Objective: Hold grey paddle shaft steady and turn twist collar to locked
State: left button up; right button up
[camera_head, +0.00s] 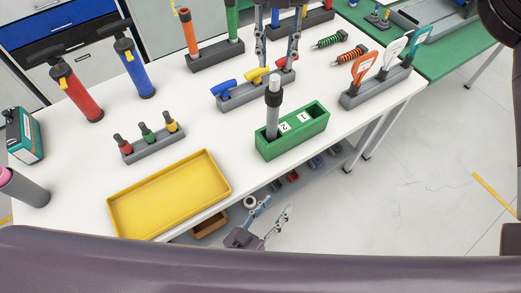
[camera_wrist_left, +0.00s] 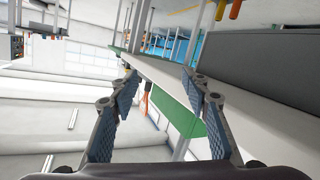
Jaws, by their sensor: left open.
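The grey paddle shaft (camera_head: 272,122) stands upright in the left end of a green box (camera_head: 291,143), beside the label 2. A dark twist collar (camera_head: 273,98) sits around its upper part, with a lighter grey tube above. Whether the collar is locked cannot be told. My left gripper (camera_head: 278,205) is open and empty, in front of and below the table's front edge; its spread fingers also show in the left wrist view (camera_wrist_left: 160,84). My right gripper (camera_head: 277,66) points down behind and above the shaft's top, its fingers apart on either side, not visibly touching it.
On the white table (camera_head: 85,160), a yellow tray (camera_head: 168,193) lies left of the green box. A grey rack (camera_head: 255,95) with coloured handles stands behind it, and a rack of paddle-like tools (camera_head: 376,87) to the right. Pumps (camera_head: 78,92) stand at left.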

pick_arm(q)
jog(key=w+r+t, duration=0.2)
jog(key=w+r, duration=0.3)
jog(key=r, duration=0.4)
jog(key=m+t+y, duration=0.1)
jog(key=t+y, duration=0.1)
send_near(270, 134)
jog(key=x, duration=0.4)
jog(key=shift+w, duration=0.3)
jog(key=shift+f+x, duration=0.2)
jog(key=shift+x, duration=3.35)
jog(key=shift+c, duration=0.5)
